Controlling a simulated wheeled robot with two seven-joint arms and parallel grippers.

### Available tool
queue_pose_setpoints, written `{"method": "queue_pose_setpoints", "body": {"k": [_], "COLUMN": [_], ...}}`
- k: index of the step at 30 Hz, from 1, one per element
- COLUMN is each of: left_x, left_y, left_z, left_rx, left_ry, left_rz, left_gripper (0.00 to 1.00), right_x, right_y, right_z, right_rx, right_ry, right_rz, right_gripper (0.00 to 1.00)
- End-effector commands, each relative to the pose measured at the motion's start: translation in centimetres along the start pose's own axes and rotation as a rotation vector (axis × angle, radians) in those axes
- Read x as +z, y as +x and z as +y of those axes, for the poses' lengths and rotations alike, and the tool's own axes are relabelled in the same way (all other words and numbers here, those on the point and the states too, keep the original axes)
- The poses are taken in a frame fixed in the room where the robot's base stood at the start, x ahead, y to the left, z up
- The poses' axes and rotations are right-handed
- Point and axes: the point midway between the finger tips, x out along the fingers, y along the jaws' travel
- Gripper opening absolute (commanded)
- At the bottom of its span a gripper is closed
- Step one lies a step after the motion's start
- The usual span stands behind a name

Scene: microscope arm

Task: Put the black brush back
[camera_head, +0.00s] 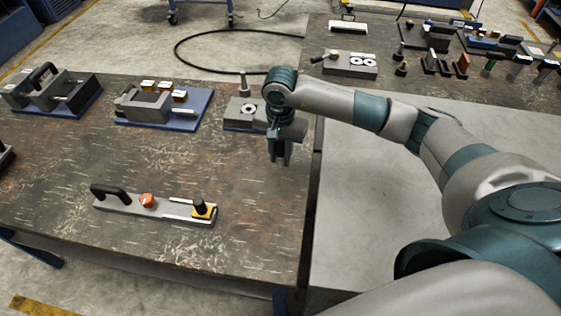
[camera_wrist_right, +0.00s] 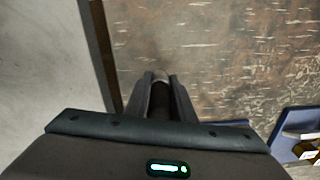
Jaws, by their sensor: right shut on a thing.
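My right gripper (camera_head: 280,158) points down above the right edge of the near table, in front of a grey block. It is shut on a slim dark thing with a paler rounded end, which shows between the fingers in the right wrist view (camera_wrist_right: 160,88). This looks like the black brush, mostly hidden by the fingers. A grey holder board (camera_head: 130,205) lies at the front of the table, with a black arched handle, an orange knob and a black upright piece on a yellow square (camera_head: 203,212). My left gripper is not in view.
Blue-based fixtures (camera_head: 190,112) stand along the back of the near table (camera_head: 240,235), including a grey block with a white ring (camera_head: 248,109) close behind my gripper. The table is clear between the board and my gripper. A second table at the back right holds several small tools.

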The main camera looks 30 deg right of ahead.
Motion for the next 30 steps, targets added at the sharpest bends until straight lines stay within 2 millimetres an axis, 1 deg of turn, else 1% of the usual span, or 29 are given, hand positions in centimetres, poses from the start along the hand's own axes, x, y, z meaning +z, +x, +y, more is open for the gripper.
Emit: {"method": "queue_pose_setpoints", "body": {"k": [5, 8, 11, 15, 17, 20, 30], "left_x": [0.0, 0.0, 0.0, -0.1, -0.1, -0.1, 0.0], "left_y": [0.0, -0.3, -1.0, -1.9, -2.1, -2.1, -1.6], "left_z": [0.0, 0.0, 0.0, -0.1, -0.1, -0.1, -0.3], "left_rx": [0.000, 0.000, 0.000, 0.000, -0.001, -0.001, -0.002], "left_ry": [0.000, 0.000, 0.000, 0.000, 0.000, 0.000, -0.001], "left_rz": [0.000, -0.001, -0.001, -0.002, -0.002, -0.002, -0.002], "left_gripper": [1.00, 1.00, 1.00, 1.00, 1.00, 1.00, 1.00], "right_x": [0.0, 0.0, 0.1, 0.1, 0.1, 0.0, 0.0], "right_y": [0.0, 0.3, 1.1, 2.9, 3.4, 3.9, 4.3], "right_z": [0.0, 0.1, 0.1, 0.1, 0.1, 0.0, 0.0], "right_rx": [0.000, 0.001, 0.001, 0.002, 0.001, -0.001, -0.001], "right_ry": [0.000, 0.001, 0.002, 0.002, 0.001, 0.000, 0.000], "right_rz": [0.000, -0.002, -0.003, -0.004, -0.003, 0.000, 0.000], "right_gripper": [0.00, 0.00, 0.00, 0.00, 0.00, 0.00, 0.00]}}
